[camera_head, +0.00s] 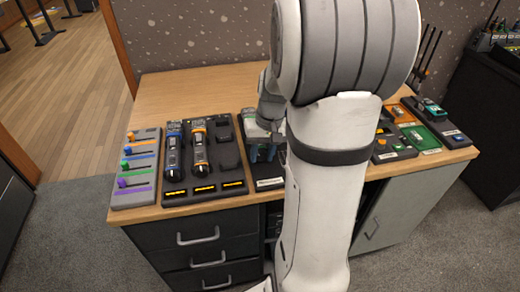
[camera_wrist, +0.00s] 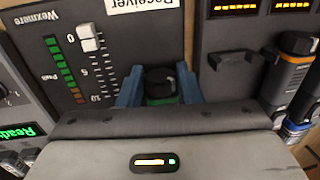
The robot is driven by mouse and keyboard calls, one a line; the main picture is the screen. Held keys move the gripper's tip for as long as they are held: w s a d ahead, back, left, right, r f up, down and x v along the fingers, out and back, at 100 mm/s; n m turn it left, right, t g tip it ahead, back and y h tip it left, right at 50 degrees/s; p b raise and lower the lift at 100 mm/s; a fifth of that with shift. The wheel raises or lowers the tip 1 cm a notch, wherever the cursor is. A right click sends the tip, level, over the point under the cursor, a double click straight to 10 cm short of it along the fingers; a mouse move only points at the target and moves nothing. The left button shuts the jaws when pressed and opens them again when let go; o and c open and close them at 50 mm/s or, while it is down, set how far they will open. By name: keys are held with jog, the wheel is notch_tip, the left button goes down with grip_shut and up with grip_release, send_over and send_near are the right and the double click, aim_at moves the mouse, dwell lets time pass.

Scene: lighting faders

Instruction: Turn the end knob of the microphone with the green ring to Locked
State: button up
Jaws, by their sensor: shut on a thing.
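The microphone with the green ring (camera_wrist: 161,100) shows between my fingers in the wrist view, its dark end (camera_wrist: 160,76) facing the camera. My gripper (camera_wrist: 160,90) has blue fingers shut on it from both sides. The rest of the microphone is hidden below the gripper body, and I cannot read the knob's position or any Locked mark. In the head view my gripper (camera_head: 263,152) is over the receiver unit (camera_head: 269,184), partly hidden by my arm.
A dock (camera_head: 204,198) holds a blue-ringed microphone (camera_head: 174,155) and an orange-ringed microphone (camera_head: 199,150), beside an empty slot. A panel of coloured faders (camera_head: 136,165) lies at the left. The receiver's white slider (camera_wrist: 88,38) is close to my fingers. More units (camera_head: 432,135) stand at right.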

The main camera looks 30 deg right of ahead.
jog(key=shift+d+y, duration=0.15)
jog(key=shift+y, duration=0.35)
jog(key=o, duration=1)
jog(key=p+v, duration=0.1)
jog(key=v, duration=0.6)
jog(key=shift+s+d+r, duration=0.1)
jog(key=shift+s+r, duration=0.05)
jog(key=shift+r, duration=0.2)
